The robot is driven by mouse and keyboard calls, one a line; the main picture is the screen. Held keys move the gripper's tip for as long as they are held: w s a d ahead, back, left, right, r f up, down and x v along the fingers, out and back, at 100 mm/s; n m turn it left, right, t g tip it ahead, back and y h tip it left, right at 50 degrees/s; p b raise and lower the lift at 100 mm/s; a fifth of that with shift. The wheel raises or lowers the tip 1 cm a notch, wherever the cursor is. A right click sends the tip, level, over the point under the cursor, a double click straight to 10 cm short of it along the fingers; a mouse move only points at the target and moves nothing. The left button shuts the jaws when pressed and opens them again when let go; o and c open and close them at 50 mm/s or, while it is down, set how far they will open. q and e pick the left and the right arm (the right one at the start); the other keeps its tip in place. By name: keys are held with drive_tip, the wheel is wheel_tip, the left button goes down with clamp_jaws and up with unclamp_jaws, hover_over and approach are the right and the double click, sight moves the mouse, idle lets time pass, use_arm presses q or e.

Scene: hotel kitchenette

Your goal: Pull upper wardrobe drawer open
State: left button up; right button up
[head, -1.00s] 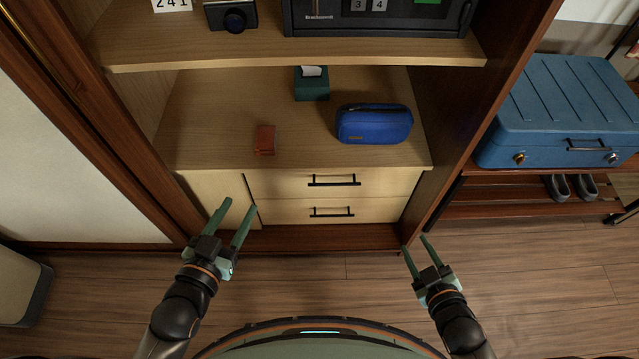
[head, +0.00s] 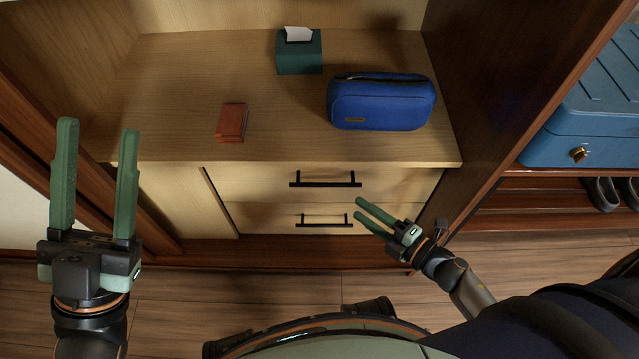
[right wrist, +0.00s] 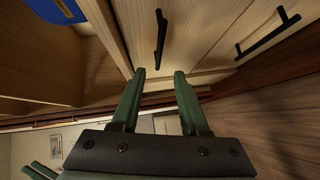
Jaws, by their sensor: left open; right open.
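The upper drawer (head: 262,183) is a pale wood front below the wardrobe shelf, and it looks shut. Its black bar handle (head: 325,180) is also in the right wrist view (right wrist: 160,38), just ahead of the gap between my right fingertips. My right gripper (head: 357,206) is open and empty, apart from the handle, and in the head view its tips are just below and right of it. My left gripper (head: 97,126) is open and empty, raised at the left, away from the drawers.
The lower drawer has its own handle (head: 325,221), also in the right wrist view (right wrist: 268,35). On the shelf (head: 170,100) are a blue pouch (head: 380,102), a green tissue box (head: 299,53) and a brown wallet (head: 231,122). A blue case (head: 590,120) stands at right.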

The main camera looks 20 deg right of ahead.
sight(326, 184)
drive_tip(key=b+x, duration=0.2)
drive_tip(key=x, duration=1)
drive_tip(key=shift+r, duration=0.1)
clamp_jaws()
idle(1.0)
